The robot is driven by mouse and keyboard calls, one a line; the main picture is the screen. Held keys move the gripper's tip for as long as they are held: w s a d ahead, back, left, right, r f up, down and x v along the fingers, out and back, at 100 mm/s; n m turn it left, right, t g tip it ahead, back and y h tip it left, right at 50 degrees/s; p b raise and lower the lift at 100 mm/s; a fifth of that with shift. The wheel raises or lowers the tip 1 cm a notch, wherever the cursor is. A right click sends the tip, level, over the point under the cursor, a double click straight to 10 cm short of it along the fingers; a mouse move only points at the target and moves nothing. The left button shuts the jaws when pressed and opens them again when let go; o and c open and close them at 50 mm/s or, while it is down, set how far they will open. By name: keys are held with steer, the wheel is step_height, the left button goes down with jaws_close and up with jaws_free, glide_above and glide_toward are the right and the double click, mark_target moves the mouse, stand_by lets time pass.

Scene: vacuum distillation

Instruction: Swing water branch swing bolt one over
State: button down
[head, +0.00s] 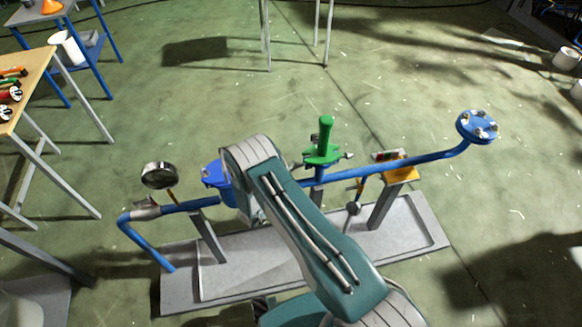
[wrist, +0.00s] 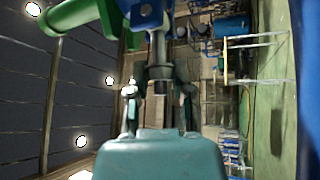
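A green fitting with an upright green handle (head: 325,135) stands on the blue pipe (head: 425,163), with small metal bolt ends (head: 347,156) at its sides. In the wrist view, a green fitting (wrist: 75,14) and a blue lug with holes (wrist: 145,12) fill the top. A grey rod-like part (wrist: 158,48), which looks like a swing bolt, comes down from them between the fingers of my gripper (wrist: 160,78). The fingers stand on both sides of it; whether they touch it is unclear. In the head view my gripper is hidden behind my arm.
A pressure gauge (head: 160,175) and a partly hidden blue vessel (head: 213,174) are on the pipe at left. A bolted blue flange (head: 478,127) ends it at right. A grey base tray (head: 425,222) lies below. A tool table (head: 38,62) stands far left; the floor behind is mostly clear.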

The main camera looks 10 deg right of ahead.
mark_target(304, 155)
steer(key=shift+r+m+g, duration=0.25)
steer(key=shift+m+g, duration=0.05)
stand_by(0.6)
steer(key=shift+w+d+r+m+g+y, duration=0.1)
steer(key=shift+r+m+g+y, duration=0.65)
steer(key=shift+y, duration=0.25)
steer(key=m+y, duration=0.1)
steer(key=r+m+g+y, duration=0.1)
steer(key=shift+d+r+g+y, duration=0.2)
steer(key=shift+d+g+y, duration=0.05)
steer(key=shift+d+y, duration=0.1)
steer(key=y, duration=0.1)
steer(key=d+r+m+y, duration=0.1)
steer(key=shift+m+g+y, duration=0.25)
steer(key=shift+g+y, duration=0.1)
steer(key=shift+g, duration=0.05)
steer(key=shift+d+r+m+g+y, duration=0.2)
steer(key=shift+d+m+y, duration=0.15)
steer(key=shift+y, duration=0.35)
steer(key=shift+d+r+m+g+y, duration=0.15)
steer(key=shift+d+m+g+y, duration=0.15)
steer(key=shift+y, duration=0.4)
steer(key=c, duration=0.7)
jaws_free()
steer(key=shift+c, duration=0.2)
